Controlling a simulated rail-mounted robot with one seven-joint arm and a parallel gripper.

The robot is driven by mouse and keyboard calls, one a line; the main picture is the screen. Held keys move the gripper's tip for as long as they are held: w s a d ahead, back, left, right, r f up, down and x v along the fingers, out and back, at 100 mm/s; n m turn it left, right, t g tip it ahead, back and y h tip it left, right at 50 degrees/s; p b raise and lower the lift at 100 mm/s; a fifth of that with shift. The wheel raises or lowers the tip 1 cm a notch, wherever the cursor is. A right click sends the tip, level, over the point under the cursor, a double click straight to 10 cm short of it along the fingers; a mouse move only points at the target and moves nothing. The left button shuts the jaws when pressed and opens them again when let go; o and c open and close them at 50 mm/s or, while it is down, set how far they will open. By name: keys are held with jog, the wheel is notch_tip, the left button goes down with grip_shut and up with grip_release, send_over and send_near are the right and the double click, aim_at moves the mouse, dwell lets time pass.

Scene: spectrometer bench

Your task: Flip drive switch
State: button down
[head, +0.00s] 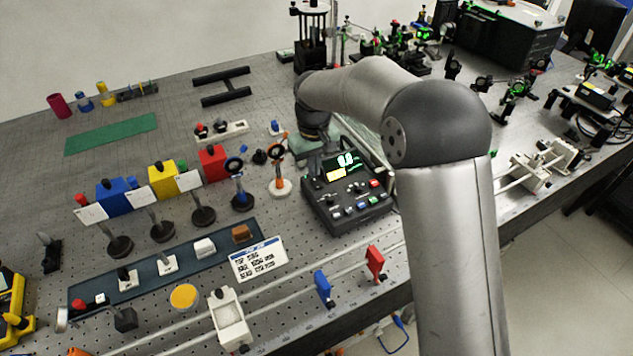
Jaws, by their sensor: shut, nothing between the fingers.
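A dark control box (343,222) with a lit display (346,160) sits on the bench at centre. Its sloped panel carries knobs, small switches and coloured buttons, including a red one (374,184) and a green one (374,200). I cannot tell which control is the drive switch or how it is set. My gripper (318,164) points down at the upper left edge of the box, near the display. It is small and dark here; its fingers look closed and empty. I cannot tell whether it touches the box.
Blue, yellow and red blocks (162,179) are farther left. A long dark strip (218,238) with several modules and a label card (258,259) lie in front. Optics crowd the back right.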

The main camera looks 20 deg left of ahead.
jog(key=shift+f+b, duration=0.55)
jog(key=shift+f, duration=0.35)
dwell(0.6)
jog(key=shift+r+p, duration=2.4)
jog(key=shift+r, duration=1.2)
